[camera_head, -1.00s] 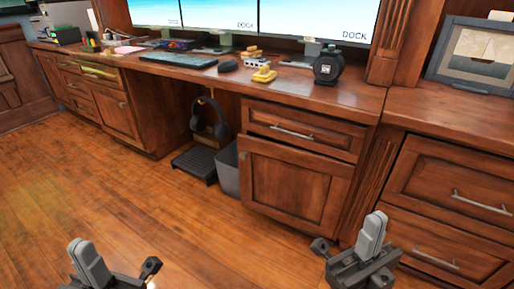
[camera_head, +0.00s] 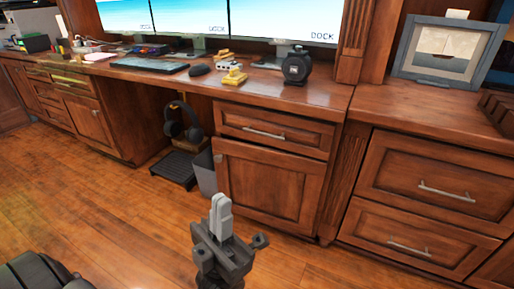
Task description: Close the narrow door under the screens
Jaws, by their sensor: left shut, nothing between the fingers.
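The narrow door (camera_head: 268,187) is a wood panel door below a drawer, under the desk top and the right part of the screens (camera_head: 280,20). Its small knob (camera_head: 218,158) is near the upper left edge. The door looks nearly flush with the cabinet; I cannot tell whether a small gap stands open. My left gripper (camera_head: 220,204) is shut and empty, with its fingers pointing up. In the picture its tips overlap the door's lower left corner; I see no clear contact. My right gripper is not in view.
A grey bin (camera_head: 205,172), a black footrest (camera_head: 175,168) and headphones (camera_head: 182,121) are in the knee space left of the door. A drawer (camera_head: 272,133) with a bar handle is above it. Wider drawers (camera_head: 430,190) stand to the right. The wood floor (camera_head: 100,200) in front is open.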

